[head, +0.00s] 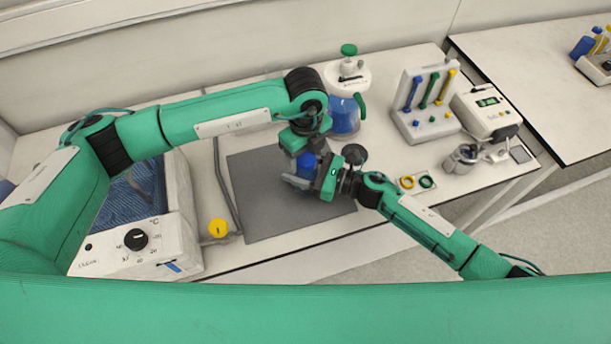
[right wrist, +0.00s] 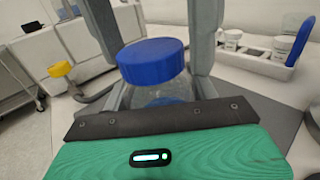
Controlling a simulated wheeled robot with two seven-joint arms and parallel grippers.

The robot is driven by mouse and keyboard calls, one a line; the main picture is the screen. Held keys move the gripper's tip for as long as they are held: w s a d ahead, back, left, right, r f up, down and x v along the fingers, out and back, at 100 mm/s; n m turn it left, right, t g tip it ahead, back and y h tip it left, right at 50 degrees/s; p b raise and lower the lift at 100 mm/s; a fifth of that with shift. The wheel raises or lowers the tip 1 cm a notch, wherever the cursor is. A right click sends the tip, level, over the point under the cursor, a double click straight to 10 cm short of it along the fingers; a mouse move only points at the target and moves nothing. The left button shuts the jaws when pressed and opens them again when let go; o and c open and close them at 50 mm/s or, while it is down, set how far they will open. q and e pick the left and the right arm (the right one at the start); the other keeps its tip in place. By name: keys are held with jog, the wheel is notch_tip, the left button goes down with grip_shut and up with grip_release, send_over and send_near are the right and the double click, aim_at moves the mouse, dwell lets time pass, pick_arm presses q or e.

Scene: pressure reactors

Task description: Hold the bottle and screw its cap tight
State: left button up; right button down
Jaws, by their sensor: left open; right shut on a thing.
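The bottle's blue cap (head: 306,162) shows over the grey mat, largely covered by my grippers. In the right wrist view the wide blue cap (right wrist: 152,60) sits on the clear bottle (right wrist: 158,93), between my right gripper's two grey fingers. My right gripper (head: 303,182) comes in from the right and is shut on the bottle. My left gripper (head: 302,148) points down from above, open, with its fingers close over the cap. Whether they touch the cap is hidden. The bottle's base is hidden too.
A grey mat (head: 260,205) lies under the grippers. A heating bath (head: 140,250) stands left, with a yellow knob (head: 217,228) beside it. Behind are a blue-filled vessel (head: 343,118) and a tool rack (head: 425,125). Yellow and green rings (head: 427,182) lie right.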

pick_arm(q)
jog(key=c, duration=1)
jog(key=m, duration=1.2)
jog(key=shift+m, duration=0.3)
jog(key=m, duration=0.7)
jog(key=shift+m, duration=0.4)
jog(key=m, duration=0.6)
jog(key=o, duration=1.2)
jog(key=shift+c, duration=0.2)
